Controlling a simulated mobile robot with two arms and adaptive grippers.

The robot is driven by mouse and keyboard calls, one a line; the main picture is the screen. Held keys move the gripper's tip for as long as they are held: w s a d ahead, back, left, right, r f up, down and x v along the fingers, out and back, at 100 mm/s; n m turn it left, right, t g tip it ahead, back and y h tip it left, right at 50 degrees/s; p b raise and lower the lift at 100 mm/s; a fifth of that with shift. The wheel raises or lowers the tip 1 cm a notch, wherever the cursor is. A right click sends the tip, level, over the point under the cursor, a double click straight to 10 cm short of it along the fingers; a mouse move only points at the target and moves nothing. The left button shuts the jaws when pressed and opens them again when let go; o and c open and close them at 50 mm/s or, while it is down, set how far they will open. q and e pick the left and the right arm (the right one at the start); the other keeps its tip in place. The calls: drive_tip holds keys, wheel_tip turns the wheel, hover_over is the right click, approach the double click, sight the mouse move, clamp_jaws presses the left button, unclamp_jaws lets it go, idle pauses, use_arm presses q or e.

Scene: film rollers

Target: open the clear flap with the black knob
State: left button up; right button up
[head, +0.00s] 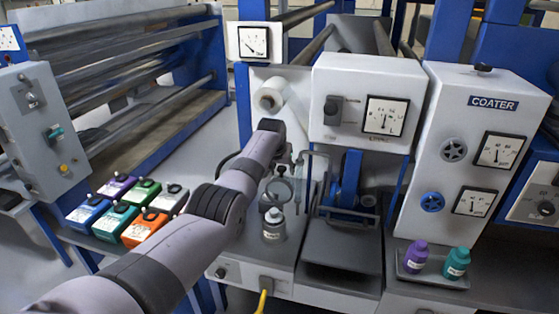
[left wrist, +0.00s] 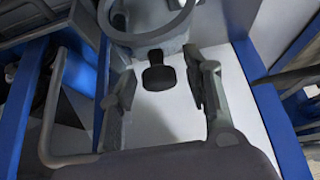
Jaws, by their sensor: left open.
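My left gripper (head: 284,154) reaches over the white machine in the middle of the head view, just below the white film roll. In the left wrist view its two grey fingers (left wrist: 162,92) are apart, with nothing clamped between them. A black knob (left wrist: 158,75) shows in the gap between the fingers, against a white surface. I cannot tell whether either finger touches it. The clear flap cannot be made out for certain in either view. The gripper and forearm hide part of this area in the head view. My right gripper is not in view.
A round grey ring (left wrist: 150,25) lies beyond the fingers. Purple (head: 415,257) and teal (head: 457,264) bottles stand on a tray at right.

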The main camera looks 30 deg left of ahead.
use_arm(q)
drive_tip(key=v, duration=1.1)
drive_tip(key=shift+s+r, duration=0.25)
drive_tip(key=shift+r, duration=0.05)
